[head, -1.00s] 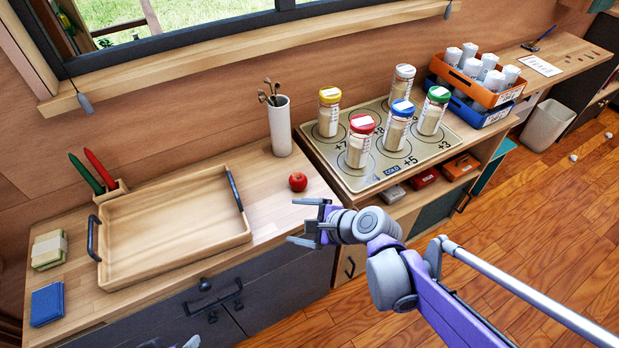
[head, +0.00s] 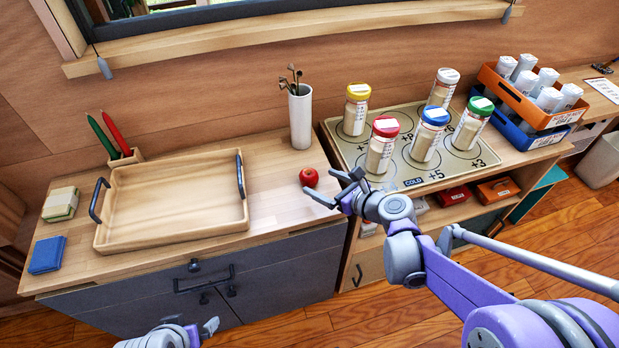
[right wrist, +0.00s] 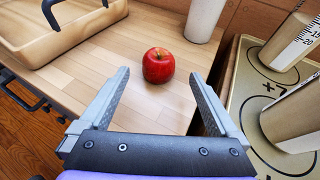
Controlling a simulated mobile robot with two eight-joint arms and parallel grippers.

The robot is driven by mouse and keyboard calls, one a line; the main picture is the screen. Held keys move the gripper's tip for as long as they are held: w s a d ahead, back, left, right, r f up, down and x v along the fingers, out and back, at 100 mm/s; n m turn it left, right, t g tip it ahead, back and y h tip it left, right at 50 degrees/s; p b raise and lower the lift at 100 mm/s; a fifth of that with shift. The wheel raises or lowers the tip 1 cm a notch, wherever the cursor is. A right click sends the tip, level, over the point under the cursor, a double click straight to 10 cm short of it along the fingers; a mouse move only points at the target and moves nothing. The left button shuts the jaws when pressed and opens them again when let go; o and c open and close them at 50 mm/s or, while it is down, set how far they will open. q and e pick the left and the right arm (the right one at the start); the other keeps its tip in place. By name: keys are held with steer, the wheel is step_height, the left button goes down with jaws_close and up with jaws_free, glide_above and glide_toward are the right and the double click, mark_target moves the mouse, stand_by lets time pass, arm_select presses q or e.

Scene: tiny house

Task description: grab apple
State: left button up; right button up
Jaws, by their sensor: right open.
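A red apple (head: 309,177) sits on the wooden counter (head: 277,215), to the right of the tray and in front of the white holder. In the right wrist view the apple (right wrist: 158,65) is ahead of the fingertips, roughly midway between them and apart from both. My right gripper (head: 327,187) is open and empty, just right of the apple near the counter's right end. Its two fingers also show in the right wrist view (right wrist: 158,82). My left gripper (head: 200,332) shows only partly at the bottom edge of the head view; its jaws are not clear.
A wooden tray (head: 172,238) with dark handles lies left of the apple. A white cylinder with utensils (head: 300,118) stands behind it. To the right, several lidded jars stand on a marked board (head: 345,150). Bare counter surrounds the apple.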

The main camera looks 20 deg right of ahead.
mark_target(315, 179)
steer(key=x, duration=0.6)
steer(key=shift+w+a+b, duration=0.1)
steer(key=shift+a+b, duration=0.05)
steer(key=shift+b, duration=0.2)
steer(key=shift+r, duration=0.1)
steer(key=c, duration=1.5)
